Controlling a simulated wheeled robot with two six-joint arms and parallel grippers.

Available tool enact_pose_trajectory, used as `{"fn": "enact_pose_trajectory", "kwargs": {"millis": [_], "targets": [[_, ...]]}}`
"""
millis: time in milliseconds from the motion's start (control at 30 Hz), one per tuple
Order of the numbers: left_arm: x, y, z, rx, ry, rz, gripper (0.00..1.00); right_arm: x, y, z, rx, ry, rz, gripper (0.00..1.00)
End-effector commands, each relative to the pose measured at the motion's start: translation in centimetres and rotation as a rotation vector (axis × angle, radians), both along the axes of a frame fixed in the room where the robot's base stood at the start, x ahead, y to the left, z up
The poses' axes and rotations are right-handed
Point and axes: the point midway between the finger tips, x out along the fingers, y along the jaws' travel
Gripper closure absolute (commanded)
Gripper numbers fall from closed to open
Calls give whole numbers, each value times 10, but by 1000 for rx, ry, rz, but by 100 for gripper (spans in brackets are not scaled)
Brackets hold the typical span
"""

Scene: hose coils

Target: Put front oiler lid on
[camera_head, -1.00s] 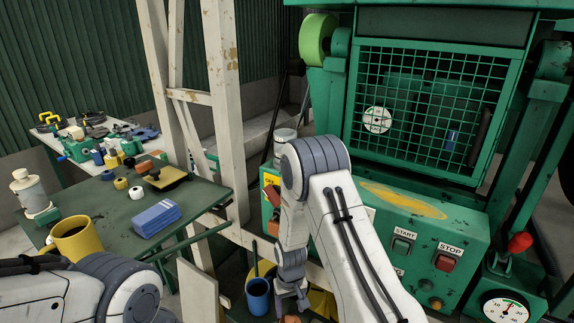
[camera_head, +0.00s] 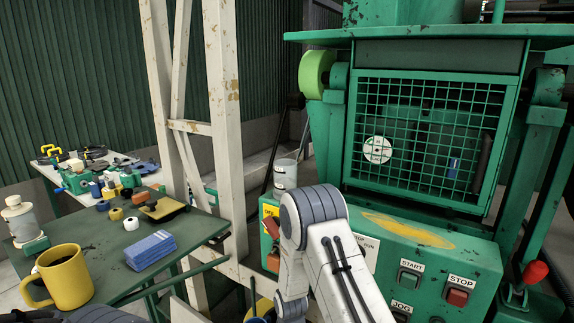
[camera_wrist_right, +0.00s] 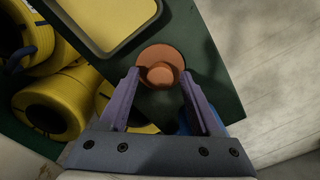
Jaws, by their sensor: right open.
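An orange round lid with a raised knob (camera_wrist_right: 160,70) sits on a dark green surface in the right wrist view. I take it for the oiler lid. My right gripper (camera_wrist_right: 160,74) is open, its two purple fingers pointing at the lid, one tip on each side; whether they touch it I cannot tell. A clear jar (camera_head: 285,176), possibly an oiler, stands behind my right arm by the green machine. My left gripper is out of view.
A blue object (camera_wrist_right: 184,122) is partly hidden by the right finger. A yellow mug (camera_head: 66,277) and blue stack (camera_head: 150,250) are on the left table. A cream post (camera_head: 224,110) stands mid-view.

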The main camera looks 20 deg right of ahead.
Motion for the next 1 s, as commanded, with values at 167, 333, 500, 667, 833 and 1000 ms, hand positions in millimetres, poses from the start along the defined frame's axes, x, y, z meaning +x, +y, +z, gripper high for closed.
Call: {"fn": "enact_pose_trajectory", "kwargs": {"millis": [167, 333, 500, 667, 833, 1000], "targets": [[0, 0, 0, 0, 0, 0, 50, 0, 0, 0, 0, 0, 0, 89], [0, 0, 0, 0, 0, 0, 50, 0, 0, 1, 0, 0, 0, 100], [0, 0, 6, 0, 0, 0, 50, 0, 0, 7, 0, 0, 0, 100], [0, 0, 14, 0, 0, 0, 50, 0, 0, 17, 0, 0, 0, 100], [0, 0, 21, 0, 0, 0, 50, 0, 0, 27, 0, 0, 0, 100], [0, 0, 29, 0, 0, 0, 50, 0, 0, 37, 0, 0, 0, 100]]}}
